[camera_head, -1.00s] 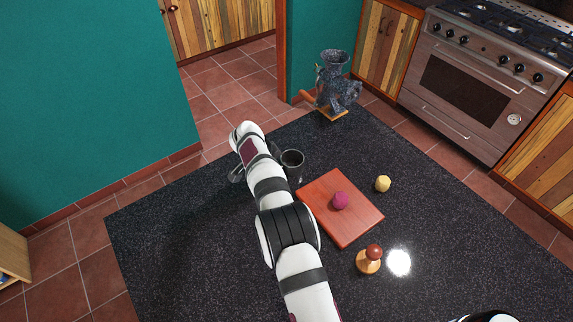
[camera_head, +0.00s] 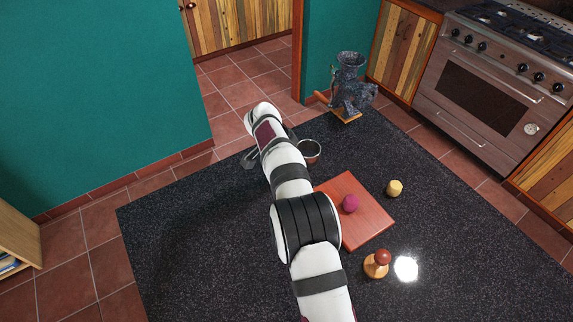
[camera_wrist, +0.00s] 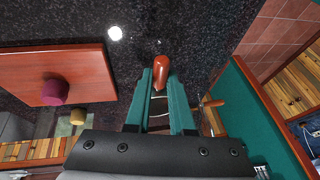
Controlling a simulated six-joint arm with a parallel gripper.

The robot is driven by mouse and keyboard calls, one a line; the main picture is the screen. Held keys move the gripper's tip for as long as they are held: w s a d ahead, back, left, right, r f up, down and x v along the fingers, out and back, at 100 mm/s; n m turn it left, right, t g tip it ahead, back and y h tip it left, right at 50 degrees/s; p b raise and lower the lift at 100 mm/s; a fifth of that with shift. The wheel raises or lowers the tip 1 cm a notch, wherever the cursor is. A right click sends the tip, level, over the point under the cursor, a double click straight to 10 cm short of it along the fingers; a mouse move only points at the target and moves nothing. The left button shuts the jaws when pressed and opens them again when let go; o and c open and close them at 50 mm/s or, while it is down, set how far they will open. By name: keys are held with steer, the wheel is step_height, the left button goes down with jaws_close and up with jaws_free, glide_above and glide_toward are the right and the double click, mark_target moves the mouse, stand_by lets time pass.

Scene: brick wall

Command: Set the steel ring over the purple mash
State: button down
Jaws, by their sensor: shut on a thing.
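The steel ring (camera_head: 312,156) shows beside my arm in the head view, behind the board's far left corner, with its round rim visible. My arm hides part of it. In the wrist view my gripper (camera_wrist: 161,82) has its two teal fingers close together, shut on the ring; thin curved bright edges show between and beside them. The purple mash (camera_head: 350,203) is a rounded lump on the red-brown board (camera_head: 366,231); it also shows at the left of the wrist view (camera_wrist: 55,92). The ring is apart from the mash.
A yellow lump (camera_head: 394,188) lies right of the board. A wooden press with a red knob (camera_head: 377,264) stands in front of it. A grinder (camera_head: 350,90) stands at the back. A reddish wooden piece (camera_wrist: 161,70) shows by my fingertips; its owner is unclear. Dark countertop around is mostly bare.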

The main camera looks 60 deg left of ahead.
steer(key=w+d+r, duration=0.5)
steer(key=d+r, duration=0.1)
steer(key=d, duration=0.2)
steer(key=s+d+m+h, duration=0.3)
steer(key=d+m, duration=0.3)
steer(key=shift+w+d+f, duration=0.1)
steer(key=shift+d+f, duration=0.05)
steer(key=shift+f, duration=2.15)
steer(key=shift+f, duration=2.15)
stand_by(1.2)
steer(key=shift+c, duration=1.5)
jaws_free()
steer(key=shift+r, duration=0.1)
